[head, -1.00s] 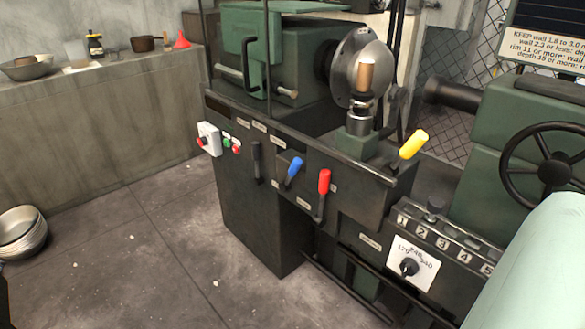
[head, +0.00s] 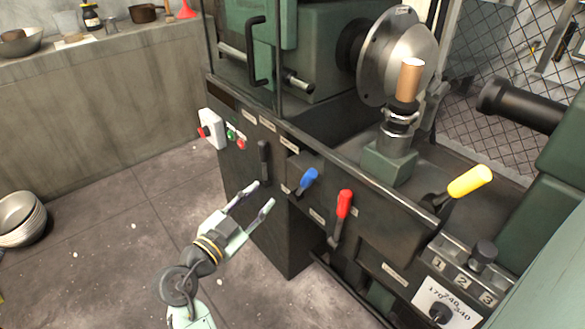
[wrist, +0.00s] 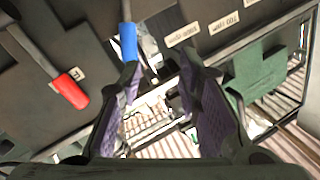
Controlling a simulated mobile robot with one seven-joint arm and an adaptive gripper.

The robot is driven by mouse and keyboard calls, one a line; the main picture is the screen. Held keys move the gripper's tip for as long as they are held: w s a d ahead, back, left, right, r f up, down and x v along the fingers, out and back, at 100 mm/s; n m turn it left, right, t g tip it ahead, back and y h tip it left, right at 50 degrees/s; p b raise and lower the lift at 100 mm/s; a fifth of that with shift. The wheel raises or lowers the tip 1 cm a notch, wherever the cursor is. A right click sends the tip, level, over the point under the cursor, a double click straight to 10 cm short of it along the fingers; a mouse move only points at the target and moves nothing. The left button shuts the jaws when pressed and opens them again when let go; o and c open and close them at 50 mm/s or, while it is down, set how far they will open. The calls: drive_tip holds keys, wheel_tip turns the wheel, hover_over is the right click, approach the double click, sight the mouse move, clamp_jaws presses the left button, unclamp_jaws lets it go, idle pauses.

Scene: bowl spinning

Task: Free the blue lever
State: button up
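The blue lever (head: 307,181) sticks up at a tilt from the front panel of the green lathe, between a black lever and the red lever (head: 343,204). My gripper (head: 258,200) is open and empty, in front of the panel, a little left of and below the blue lever in the head view. In the wrist view, the blue lever (wrist: 128,42) shows just beyond the left fingertip, and the open fingers (wrist: 158,90) have nothing between them. I cannot tell whether a finger touches the lever. The red lever (wrist: 70,90) lies farther left in the wrist view.
A black lever (head: 264,160) stands left of the blue one, close to my fingertips. A yellow lever (head: 468,181) juts out at right. A switch box (head: 211,130) sits on the left corner. Open floor (head: 110,240) lies to the left.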

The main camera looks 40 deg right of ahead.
sight(306, 181)
drive_tip(key=d+p, duration=0.1)
drive_tip(key=d, duration=0.3)
drive_tip(key=d+m+g+p, duration=0.1)
drive_tip(key=d, duration=0.3)
drive_tip(key=d+f+g+p, duration=0.1)
drive_tip(key=d, duration=0.3)
drive_tip(key=shift+s+d+m+h, duration=0.1)
drive_tip(key=shift+s+m+h, duration=0.2)
drive_tip(key=shift+h, duration=0.1)
drive_tip(key=shift+w+d+f, duration=0.1)
drive_tip(key=shift+w+d, duration=0.15)
drive_tip(key=shift+d, duration=0.35)
drive_tip(key=shift+c, duration=0.2)
clamp_jaws()
